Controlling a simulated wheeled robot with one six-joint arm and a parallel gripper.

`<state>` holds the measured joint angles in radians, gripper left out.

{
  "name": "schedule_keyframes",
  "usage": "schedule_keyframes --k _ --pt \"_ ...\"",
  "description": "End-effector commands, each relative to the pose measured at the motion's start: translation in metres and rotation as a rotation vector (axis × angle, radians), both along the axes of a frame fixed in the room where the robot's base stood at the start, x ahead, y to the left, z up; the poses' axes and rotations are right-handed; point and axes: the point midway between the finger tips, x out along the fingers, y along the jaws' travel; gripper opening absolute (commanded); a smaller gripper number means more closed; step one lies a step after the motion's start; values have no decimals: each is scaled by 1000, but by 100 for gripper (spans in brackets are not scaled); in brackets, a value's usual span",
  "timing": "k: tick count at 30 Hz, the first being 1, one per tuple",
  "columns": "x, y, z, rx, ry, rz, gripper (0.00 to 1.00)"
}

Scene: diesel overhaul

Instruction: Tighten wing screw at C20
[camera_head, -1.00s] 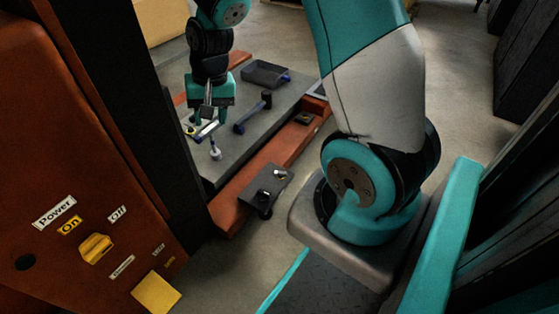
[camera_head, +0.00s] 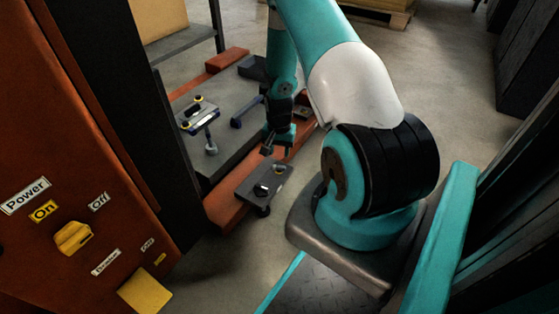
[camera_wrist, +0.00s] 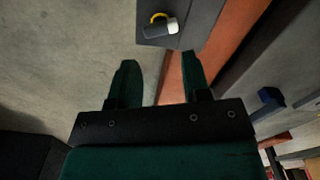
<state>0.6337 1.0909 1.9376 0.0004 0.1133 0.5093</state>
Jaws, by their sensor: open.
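My gripper (camera_head: 274,148) is open and empty, above and just behind a small grey plate (camera_head: 246,189) at the near edge of the workbench. In the wrist view, its two green fingers (camera_wrist: 158,75) are apart with only floor and the orange beam behind them. The plate (camera_wrist: 208,12) shows at the top there, carrying a pale and dark cylinder with a yellow ring (camera_wrist: 160,25), beyond the fingertips. In the head view, dark fittings (camera_head: 262,189) sit on the plate. No C20 mark is legible, and I cannot tell which fitting is the wing screw.
A fixture with yellow-ringed parts (camera_head: 198,115) stands on the grey bench top (camera_head: 228,150), beside an upright pin (camera_head: 210,147). A dark blue handled tool (camera_head: 246,112) lies nearby. An orange cabinet with a yellow switch (camera_head: 73,238) is at left. Floor lies clear before the plate.

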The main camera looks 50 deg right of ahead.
Motion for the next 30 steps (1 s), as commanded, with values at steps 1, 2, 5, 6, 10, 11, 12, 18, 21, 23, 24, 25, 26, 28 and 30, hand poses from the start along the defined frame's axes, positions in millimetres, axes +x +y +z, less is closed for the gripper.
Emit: schedule_keyframes --k 1,2,5,6,10,11,12,18,21,23,24,25,26,28,30 --pt "1 0 -7 -1 -2 82 44" --pt "1 0 -8 -1 -2 135 44" --pt "1 0 -10 -1 -2 311 44" --pt "1 0 -11 0 -1 381 44" --pt "1 0 -14 -1 -2 611 44" --pt "1 0 -15 -1 -2 663 44" --pt "1 0 -16 -1 -2 734 44" --pt "0 1 -11 4 0 1086 44" --pt "0 1 -14 2 0 1259 44" --pt "0 1 -15 3 0 1357 44" --pt "0 1 -16 4 0 1418 44" --pt "0 1 -17 3 0 1461 44" --pt "0 1 -18 2 0 1500 44" --pt "0 1 -20 1 -1 1582 44" --pt "0 1 -21 1 -1 1645 44"
